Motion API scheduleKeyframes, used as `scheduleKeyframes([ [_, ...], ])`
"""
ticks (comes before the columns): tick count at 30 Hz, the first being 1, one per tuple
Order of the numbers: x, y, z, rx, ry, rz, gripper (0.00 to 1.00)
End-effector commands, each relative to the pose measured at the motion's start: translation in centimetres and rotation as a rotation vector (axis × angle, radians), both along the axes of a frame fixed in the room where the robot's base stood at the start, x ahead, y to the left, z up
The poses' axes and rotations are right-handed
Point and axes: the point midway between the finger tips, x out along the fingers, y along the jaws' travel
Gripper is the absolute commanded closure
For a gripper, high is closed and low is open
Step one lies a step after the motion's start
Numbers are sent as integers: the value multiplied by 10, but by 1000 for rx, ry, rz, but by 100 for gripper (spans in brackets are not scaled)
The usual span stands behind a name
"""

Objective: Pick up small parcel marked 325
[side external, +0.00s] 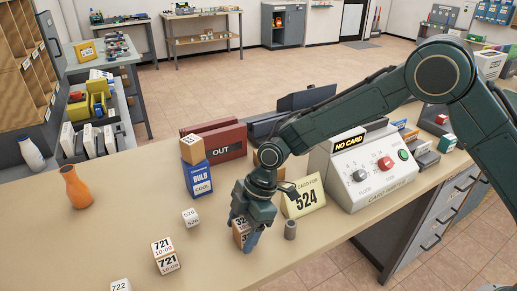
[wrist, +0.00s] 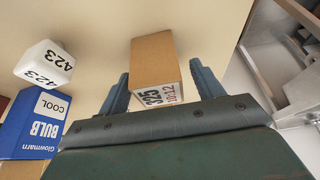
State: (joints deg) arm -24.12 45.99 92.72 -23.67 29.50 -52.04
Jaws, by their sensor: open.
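The small parcel marked 325 is a brown box with a white face reading 325 and 10:12; in the wrist view it (wrist: 154,62) stands between my two fingers. In the side view the parcel (side external: 239,229) is partly hidden behind my gripper (side external: 249,240), which points down at the counter. My gripper (wrist: 161,72) is open, with one blue-grey finger on each side of the box.
A white cube (side external: 190,217), parcels marked 721 (side external: 165,257), and a blue bulb box (side external: 198,178) stand left. An orange vase (side external: 76,188) is farther left, with clear counter around it.

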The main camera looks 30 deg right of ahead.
Motion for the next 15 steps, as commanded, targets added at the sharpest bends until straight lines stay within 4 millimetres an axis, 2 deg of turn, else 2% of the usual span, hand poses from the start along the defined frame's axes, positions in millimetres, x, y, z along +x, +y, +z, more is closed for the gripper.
scheduleKeyframes([
  [9,0,0,0,0,0,0,34],
  [11,0,0,0,0,0,0,43],
  [15,0,0,0,0,0,0,71],
])
